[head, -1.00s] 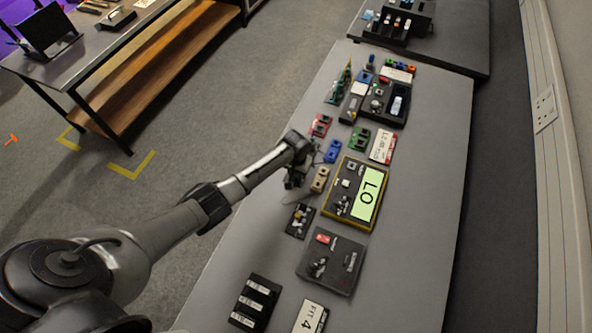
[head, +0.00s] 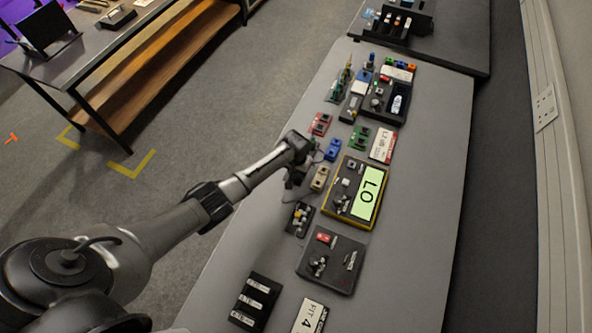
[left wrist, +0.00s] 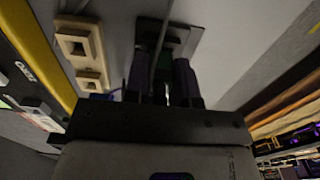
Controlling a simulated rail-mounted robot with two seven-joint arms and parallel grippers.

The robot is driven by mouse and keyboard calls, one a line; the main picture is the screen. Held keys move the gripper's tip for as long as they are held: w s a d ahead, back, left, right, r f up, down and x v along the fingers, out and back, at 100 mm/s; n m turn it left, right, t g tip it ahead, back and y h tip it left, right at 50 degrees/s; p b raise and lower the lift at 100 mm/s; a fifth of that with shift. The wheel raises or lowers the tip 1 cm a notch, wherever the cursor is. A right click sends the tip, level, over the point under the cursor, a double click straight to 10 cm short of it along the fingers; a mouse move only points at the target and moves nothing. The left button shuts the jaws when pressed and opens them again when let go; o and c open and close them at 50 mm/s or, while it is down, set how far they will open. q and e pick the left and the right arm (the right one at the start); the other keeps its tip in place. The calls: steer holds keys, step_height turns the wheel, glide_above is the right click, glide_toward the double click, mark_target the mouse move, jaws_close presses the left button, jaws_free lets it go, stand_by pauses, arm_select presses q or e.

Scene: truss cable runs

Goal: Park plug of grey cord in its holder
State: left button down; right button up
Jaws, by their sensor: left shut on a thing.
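My left gripper (head: 296,177) hangs low over the bench, just left of a beige block (head: 320,178) with square openings. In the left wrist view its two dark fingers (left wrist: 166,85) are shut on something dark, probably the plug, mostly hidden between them. A thin grey cord (left wrist: 161,45) runs up from between the fingers. A dark plate (left wrist: 185,35) with a greenish part lies beyond the fingertips; I cannot tell whether the plug touches it. The beige block also shows in the left wrist view (left wrist: 78,48). I cannot tell which block is the holder. My right gripper is out of view.
A yellow-edged box with an LO screen (head: 367,194) stands right of the beige block. A small dark tray with fittings (head: 299,219) and a dark box with a red switch (head: 331,262) lie nearer. Blue (head: 332,150) and red (head: 320,124) blocks lie beyond. The bench's left edge is clear.

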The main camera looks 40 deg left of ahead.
arm_select(q)
steer(key=shift+f, duration=0.15)
stand_by(0.4)
steer(key=c, duration=0.9)
jaws_free()
steer(key=shift+o, duration=0.2)
steer(key=shift+p, duration=0.3)
steer(key=shift+r+p, duration=1.35)
steer(key=shift+r, duration=0.05)
steer(key=shift+r+p, duration=1.15)
steer(key=shift+p, duration=0.1)
